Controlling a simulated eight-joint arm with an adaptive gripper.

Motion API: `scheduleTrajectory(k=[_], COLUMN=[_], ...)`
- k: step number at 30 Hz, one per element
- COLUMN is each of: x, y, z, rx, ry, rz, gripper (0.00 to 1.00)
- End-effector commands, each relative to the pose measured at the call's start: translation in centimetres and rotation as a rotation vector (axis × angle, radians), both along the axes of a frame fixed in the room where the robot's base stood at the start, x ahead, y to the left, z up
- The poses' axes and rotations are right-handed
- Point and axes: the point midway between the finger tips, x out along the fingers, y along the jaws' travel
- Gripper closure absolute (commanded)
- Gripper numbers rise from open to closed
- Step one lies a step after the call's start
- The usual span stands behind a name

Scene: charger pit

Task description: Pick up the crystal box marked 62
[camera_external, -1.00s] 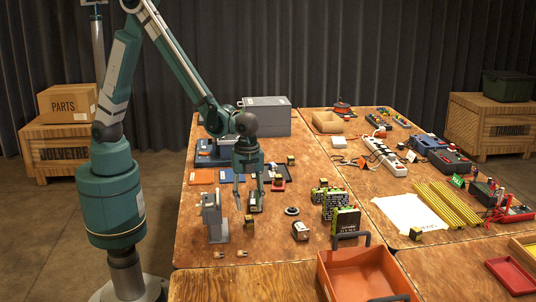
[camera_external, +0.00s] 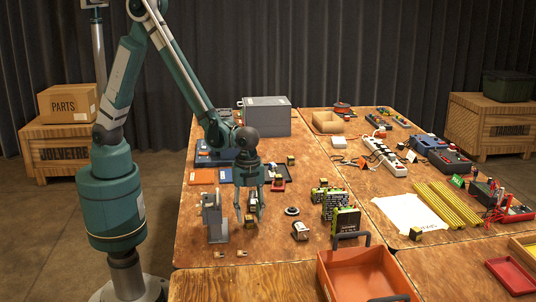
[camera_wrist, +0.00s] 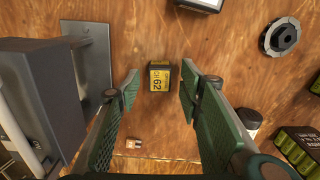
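The crystal box marked 62 (camera_wrist: 160,77) is a small black box with a yellow label, lying on the wooden table. In the wrist view it sits between my gripper's two green fingers, near the tips, with a gap on each side. In the external view the box (camera_external: 249,223) is small and partly hidden between the fingers. My gripper (camera_external: 250,220) points down, open and empty. Its fingertips also show in the wrist view (camera_wrist: 160,85); their exact height above the table is hard to tell.
A grey metal stand (camera_external: 215,221) is close left of my gripper. To the right are a black ring (camera_external: 292,211), a white cylinder (camera_external: 300,231) and stacked black-and-green boxes (camera_external: 345,220). Small crystals (camera_external: 241,253) lie in front. An orange tray (camera_external: 365,275) stands at the front right.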

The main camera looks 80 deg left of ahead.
Motion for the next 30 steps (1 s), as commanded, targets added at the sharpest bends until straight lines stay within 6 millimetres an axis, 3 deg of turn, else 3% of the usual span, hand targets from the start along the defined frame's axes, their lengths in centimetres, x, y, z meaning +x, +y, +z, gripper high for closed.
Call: scheduleTrajectory(k=[7,25,30], x=[0.0,0.0,0.0], y=[0.0,0.0,0.0], z=[-2.1,-2.2,-2.2], rx=[0.000,0.000,0.000], ry=[0.000,0.000,0.000], rz=[0.000,0.000,0.000], gripper=[0.63,0.63,0.86])
